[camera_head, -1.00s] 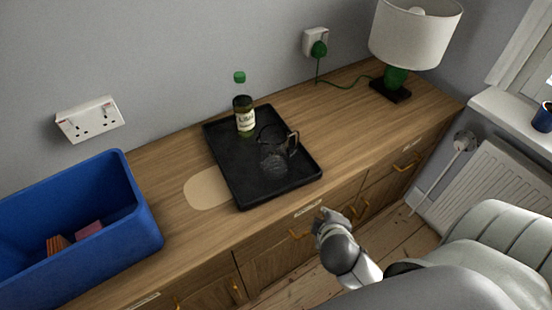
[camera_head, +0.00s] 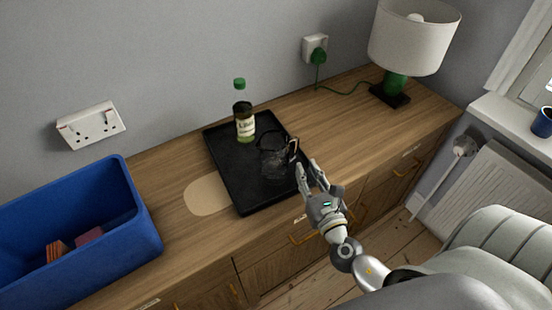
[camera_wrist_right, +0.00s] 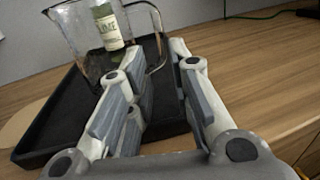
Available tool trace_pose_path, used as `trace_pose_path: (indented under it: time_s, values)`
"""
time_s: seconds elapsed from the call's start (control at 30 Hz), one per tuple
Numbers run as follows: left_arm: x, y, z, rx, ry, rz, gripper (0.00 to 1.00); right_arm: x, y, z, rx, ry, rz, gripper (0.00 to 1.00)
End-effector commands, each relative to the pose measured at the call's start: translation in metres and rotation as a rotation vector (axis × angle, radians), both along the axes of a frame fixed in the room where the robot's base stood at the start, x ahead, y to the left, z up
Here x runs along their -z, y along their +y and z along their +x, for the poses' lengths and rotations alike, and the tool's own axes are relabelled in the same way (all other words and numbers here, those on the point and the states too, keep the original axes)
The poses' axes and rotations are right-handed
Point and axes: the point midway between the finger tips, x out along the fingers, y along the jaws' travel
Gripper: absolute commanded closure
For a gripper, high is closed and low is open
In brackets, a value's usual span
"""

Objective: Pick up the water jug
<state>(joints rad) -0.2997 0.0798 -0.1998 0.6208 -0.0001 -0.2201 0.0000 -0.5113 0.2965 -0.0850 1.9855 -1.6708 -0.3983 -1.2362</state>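The water jug (camera_head: 272,163) is clear glass with a dark rim and a handle on its right side. It stands upright on the black tray (camera_head: 243,190), towards the tray's right end. In the right wrist view the jug (camera_wrist_right: 88,45) is just beyond the fingers, with its handle above and between them. My right gripper (camera_head: 307,170) is open and empty at the tray's front right edge, close to the handle. Its two fingers (camera_wrist_right: 152,75) are apart in the wrist view. I cannot tell whether it touches the jug. My left gripper is not in view.
A green-capped bottle (camera_head: 244,120) stands on the tray behind the jug. A blue crate (camera_head: 130,215) is at left and a lamp (camera_head: 397,75) at back right. The wooden top (camera_head: 345,110) right of the tray is clear.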

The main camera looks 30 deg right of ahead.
Motion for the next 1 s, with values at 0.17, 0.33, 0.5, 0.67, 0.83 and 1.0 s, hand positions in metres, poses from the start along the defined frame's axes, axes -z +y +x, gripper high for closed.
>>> trace_pose_path:
  time_s: [0.17,0.33,0.5,0.67,0.83,1.0]
  values:
    - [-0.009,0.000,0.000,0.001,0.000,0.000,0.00,-0.003,-0.005,0.025,0.003,-0.003,0.003,0.80]
    - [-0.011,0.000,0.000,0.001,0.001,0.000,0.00,-0.002,-0.007,0.034,0.002,-0.001,0.005,0.80]
    - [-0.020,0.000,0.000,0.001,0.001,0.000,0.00,-0.006,-0.011,0.050,0.004,-0.003,0.005,0.80]
    - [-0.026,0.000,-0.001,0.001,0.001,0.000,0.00,-0.006,-0.015,0.072,0.003,-0.003,0.006,0.80]
    - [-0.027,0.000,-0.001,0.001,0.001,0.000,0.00,-0.005,-0.018,0.084,0.003,-0.001,0.006,0.80]
    - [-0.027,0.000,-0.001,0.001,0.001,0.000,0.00,-0.004,-0.018,0.085,0.003,-0.001,0.006,0.80]
